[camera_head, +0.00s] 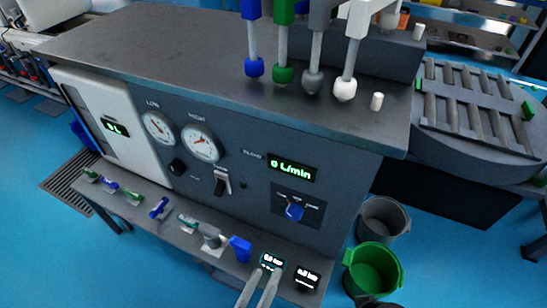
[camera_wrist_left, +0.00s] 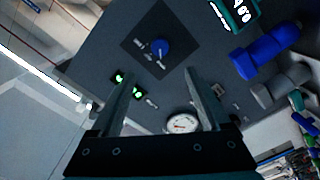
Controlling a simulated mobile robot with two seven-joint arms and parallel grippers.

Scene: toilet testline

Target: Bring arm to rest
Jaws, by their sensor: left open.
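My left gripper (camera_head: 266,271) shows at the bottom of the head view, in front of the ledge of the test bench. Its two fingers point up and away, near a small teal display (camera_head: 271,262). The left wrist view shows the same gripper (camera_wrist_left: 160,73) open, with nothing between its fingers. Beyond the fingers in that view is the bench's dark front panel, with a blue knob (camera_wrist_left: 160,47), a green-lit display (camera_wrist_left: 129,86) and a round gauge (camera_wrist_left: 182,123). Whether the fingers touch the ledge cannot be told. My right gripper is not in view.
The ledge carries a blue valve (camera_head: 240,248), a black display (camera_head: 307,277) and several coloured fittings.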

